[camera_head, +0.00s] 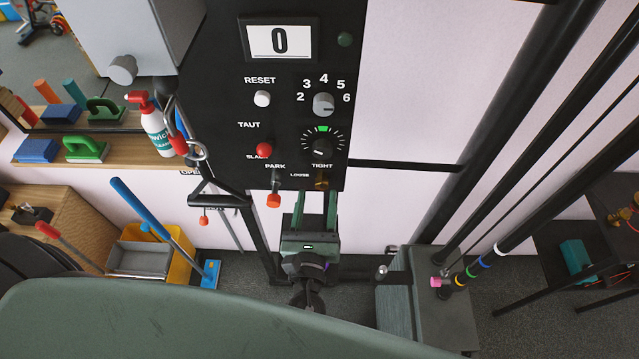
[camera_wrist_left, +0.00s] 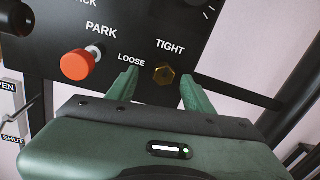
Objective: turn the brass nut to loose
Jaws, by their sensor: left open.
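The brass nut (camera_head: 321,181) is a small hexagonal fitting low on the black panel, between the LOOSE and TIGHT labels. It also shows in the left wrist view (camera_wrist_left: 164,75). My left gripper (camera_head: 316,197) is below the panel, pointing up at it. In the left wrist view its two green fingers (camera_wrist_left: 159,73) are open, one on each side of the nut, with visible gaps. I cannot tell whether the fingertips reach as deep as the nut. My right gripper is not in view.
An orange-red PARK knob (camera_head: 273,200) sticks out just left of the nut and shows in the left wrist view (camera_wrist_left: 78,66). Above are a dial (camera_head: 322,145) and a red TAUT/SLACK knob (camera_head: 264,149). A black bar (camera_head: 400,167) runs right from the panel.

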